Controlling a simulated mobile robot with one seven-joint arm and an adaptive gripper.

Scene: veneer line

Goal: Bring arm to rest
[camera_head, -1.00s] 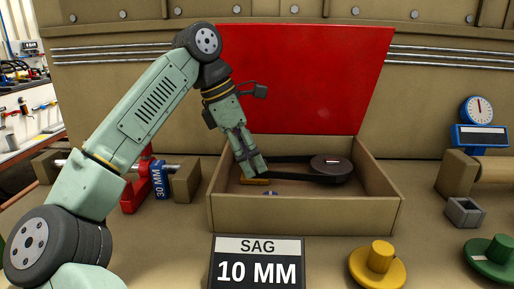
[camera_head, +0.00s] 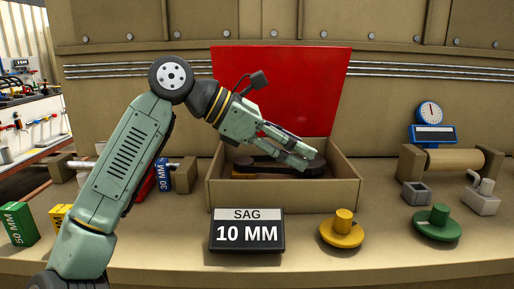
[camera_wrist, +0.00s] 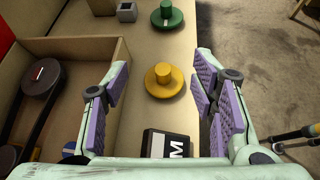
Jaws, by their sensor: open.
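My arm rises from the lower left in the head view and bends over to the right. The yellow knobbed disc (camera_wrist: 164,80) shows beyond the fingertips, on the bench.
A black belt with a round pulley (camera_wrist: 41,78) lies in the box, under a raised red lid (camera_head: 290,90). A SAG 10 MM sign (camera_head: 246,231), yellow disc (camera_head: 342,232) and green disc (camera_head: 438,224) stand along the front. A gauge (camera_head: 432,125) and roller (camera_head: 455,160) are right.

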